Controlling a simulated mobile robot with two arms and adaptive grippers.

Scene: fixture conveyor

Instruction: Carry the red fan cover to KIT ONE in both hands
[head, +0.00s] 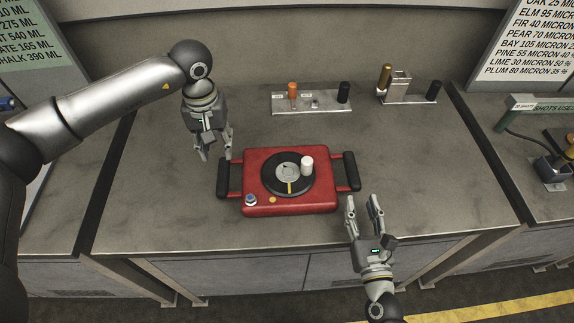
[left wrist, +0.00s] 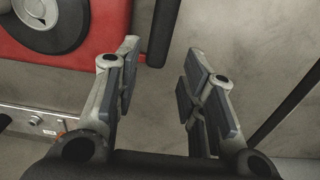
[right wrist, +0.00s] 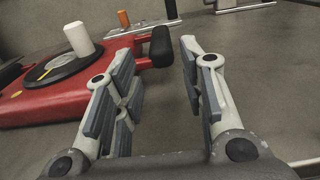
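The red fan cover (head: 315,204) lies flat on the grey bench, with a black disc, a white knob and a black handle on each side. Its left handle (head: 223,179) and right handle (head: 351,170) are both free. My left gripper (head: 214,154) is open and empty, above and just behind the left handle. In the left wrist view the cover (left wrist: 85,50) is beside the open fingers. My right gripper (head: 363,205) is open and empty, in front of the right handle. The right wrist view shows the cover (right wrist: 45,103) and that handle (right wrist: 161,46) just beyond the fingers.
A metal plate (head: 320,103) with an orange and a black peg stands at the back of the bench. Another fixture (head: 408,97) with brass and black pegs is right of it. Bare bench (head: 430,170) lies right of the cover. No KIT ONE label is readable.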

